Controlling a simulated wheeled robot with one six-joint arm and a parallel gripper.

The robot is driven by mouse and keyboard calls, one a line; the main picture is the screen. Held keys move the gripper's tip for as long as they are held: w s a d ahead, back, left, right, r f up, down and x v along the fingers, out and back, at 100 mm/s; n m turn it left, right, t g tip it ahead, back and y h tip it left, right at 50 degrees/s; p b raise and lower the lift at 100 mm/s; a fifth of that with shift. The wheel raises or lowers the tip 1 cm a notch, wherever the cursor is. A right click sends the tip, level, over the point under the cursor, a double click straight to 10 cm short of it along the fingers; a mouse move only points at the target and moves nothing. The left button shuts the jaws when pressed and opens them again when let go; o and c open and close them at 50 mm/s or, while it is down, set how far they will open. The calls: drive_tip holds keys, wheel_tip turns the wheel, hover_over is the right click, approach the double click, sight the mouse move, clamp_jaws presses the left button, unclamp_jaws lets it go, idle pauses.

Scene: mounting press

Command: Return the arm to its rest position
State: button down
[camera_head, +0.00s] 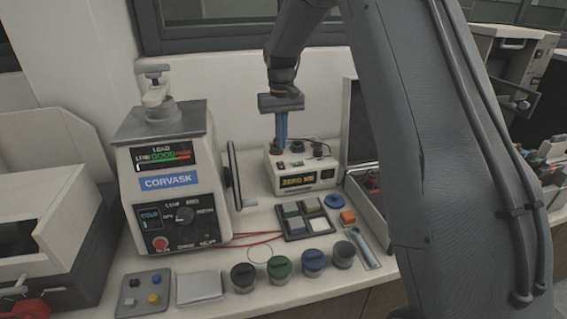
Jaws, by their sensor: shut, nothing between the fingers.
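My gripper (281,141) points straight down at the end of my arm, with its narrow blue fingers together and nothing between them. Its tips are at or just above the left part of the top of a small white box with a lit display (299,170). I cannot tell whether they touch it. The white CORVASK mounting press (168,181) stands to the left of my gripper, with a clamp on top and a lit load scale reading GOOD. My large grey arm link fills the right of the view and hides part of the bench.
Several dark cups (280,267) stand along the bench front. An open case (361,130) stands behind. A window and wall are close behind my arm.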

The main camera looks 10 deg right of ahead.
drive_tip(key=shift+t, duration=0.7)
drive_tip(key=s+f+b, duration=0.1)
drive_tip(key=s+f, duration=0.1)
drive_tip(key=s, duration=0.8)
drive_tip(key=s+f+b, duration=0.1)
drive_tip(key=s+f, duration=0.1)
drive_tip(key=s, duration=0.8)
drive_tip(key=s+f+b, duration=0.1)
drive_tip(key=s+f, duration=0.2)
drive_tip(key=s, duration=0.7)
drive_tip(key=shift+s+d+b, duration=0.35)
drive_tip(key=shift+s+d, duration=0.05)
drive_tip(key=shift+s, duration=0.15)
